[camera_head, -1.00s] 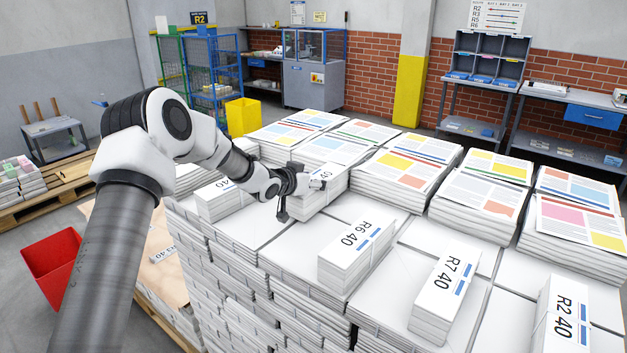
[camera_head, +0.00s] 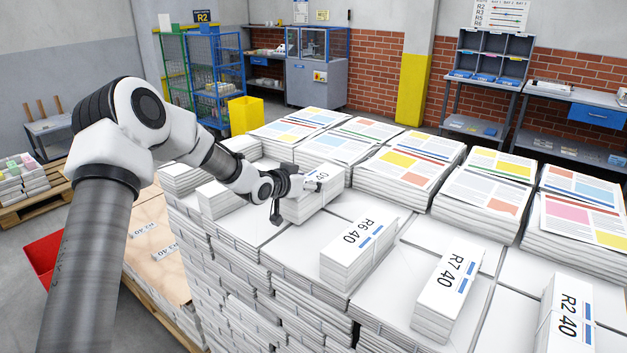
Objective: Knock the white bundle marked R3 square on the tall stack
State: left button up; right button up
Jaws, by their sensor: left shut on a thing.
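The tall stack (camera_head: 262,240) of white newspaper layers fills the middle. A white strapped bundle (camera_head: 312,204) sits on its top, towards the back middle, with its label partly hidden by my gripper; "40" shows in part, but I cannot read an R3. My left gripper (camera_head: 296,187) is shut on this bundle, at its left and upper side. The fingertips are small and partly hidden. The bundle looks slightly turned and rests on or very close to the top sheets. My right gripper is not in view.
Bundles marked R6 (camera_head: 357,250), R7 (camera_head: 446,298) and R2 (camera_head: 565,322) lie on the stack. Printed newspaper piles (camera_head: 405,172) line its back. Another white bundle (camera_head: 216,203) is left of my gripper. A red bin (camera_head: 42,258) stands at the lower left.

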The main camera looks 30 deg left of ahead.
pick_arm(q)
jog(key=shift+r, duration=0.1)
jog(key=shift+r+p, duration=2.25)
jog(key=shift+r, duration=0.75)
jog(key=shift+s, duration=0.1)
jog(key=shift+f, duration=0.1)
